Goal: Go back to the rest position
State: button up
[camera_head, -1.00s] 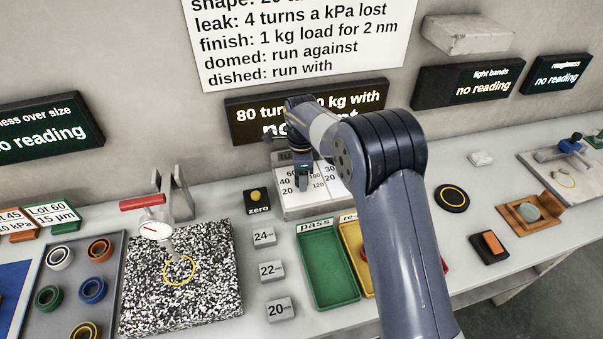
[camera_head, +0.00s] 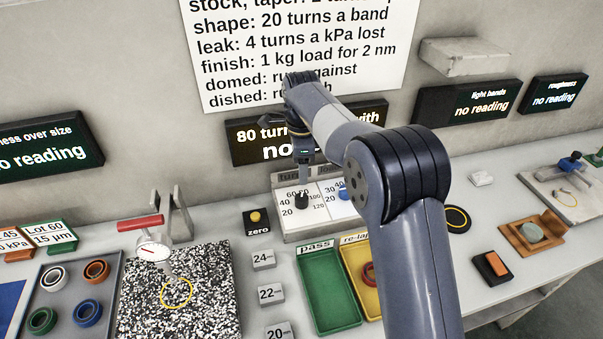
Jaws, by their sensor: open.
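My gripper (camera_head: 304,160) hangs pointing down in front of the wall display (camera_head: 255,140), above the white dial box (camera_head: 292,226). It is open and nothing shows between its fingers, which are small in this view. The box has a black knob (camera_head: 302,199) on its left scale and a blue knob (camera_head: 345,193) on its right scale. The gripper is apart from the black knob. My arm rises from the lower right and covers part of the wall display and the bench.
A green pass tray (camera_head: 326,290) and a yellow re-lap tray (camera_head: 354,262) holding a red ring (camera_head: 368,274) lie in front of the box. A gauge (camera_head: 153,250) stands on the speckled plate (camera_head: 200,310) at left. A grey tray (camera_head: 57,330) holds several rings. A shelf block (camera_head: 465,57) juts out at upper right.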

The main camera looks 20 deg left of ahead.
aim_at(302, 197)
jog(key=shift+f, duration=0.1)
notch_tip(302, 197, down, 11)
jog(key=shift+r+p, duration=0.1)
jog(key=shift+p, duration=0.25)
jog(key=shift+r, duration=0.1)
dwell(0.4)
